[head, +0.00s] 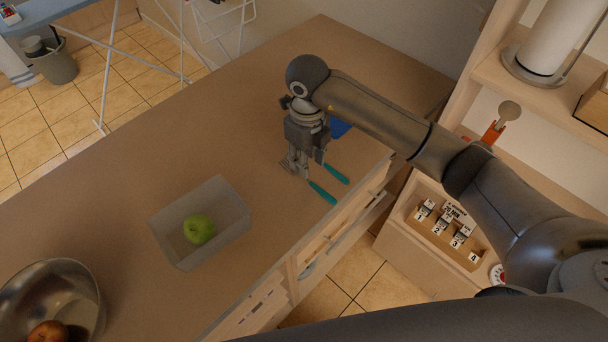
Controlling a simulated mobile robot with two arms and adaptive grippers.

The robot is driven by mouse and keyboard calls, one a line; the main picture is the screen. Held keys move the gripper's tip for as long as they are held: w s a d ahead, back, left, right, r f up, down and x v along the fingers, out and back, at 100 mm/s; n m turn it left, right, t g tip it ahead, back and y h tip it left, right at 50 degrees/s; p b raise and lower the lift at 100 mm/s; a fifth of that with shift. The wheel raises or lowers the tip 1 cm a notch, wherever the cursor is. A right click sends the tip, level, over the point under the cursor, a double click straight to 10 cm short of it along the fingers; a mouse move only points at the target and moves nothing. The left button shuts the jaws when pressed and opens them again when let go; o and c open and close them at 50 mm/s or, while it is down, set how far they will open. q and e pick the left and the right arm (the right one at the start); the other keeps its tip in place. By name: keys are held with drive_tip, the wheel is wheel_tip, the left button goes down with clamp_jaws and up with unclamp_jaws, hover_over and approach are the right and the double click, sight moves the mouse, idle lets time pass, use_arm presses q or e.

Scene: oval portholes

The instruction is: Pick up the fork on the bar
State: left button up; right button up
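Two utensils with teal handles lie on the brown bar top (200,130) near its front edge. One teal handle (322,193) is nearer and the other teal handle (335,173) lies just beyond it. The metal head by the nearer handle is partly hidden, so I cannot tell which utensil is the fork. My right gripper (305,168) points down right over the utensils' head ends. Its fingers are small and dark here, and I cannot tell whether they are open or touching a utensil. My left gripper is not in view.
A translucent box (170,238) with a green apple (199,228) stands left of the utensils. A metal bowl (85,285) with a red apple (48,334) is at lower left. A blue object (340,128) is partly behind my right arm. Shelves (500,75) stand at right.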

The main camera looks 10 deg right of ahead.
sight(308, 181)
wheel_tip(308, 181, down, 2)
drive_tip(key=shift+f+p, duration=0.2)
drive_tip(key=shift+p, duration=0.1)
drive_tip(key=f, duration=0.1)
drive_tip(key=f+p, duration=0.2)
drive_tip(key=shift+w+f, duration=0.35)
drive_tip(key=shift+f, duration=0.7)
clamp_jaws()
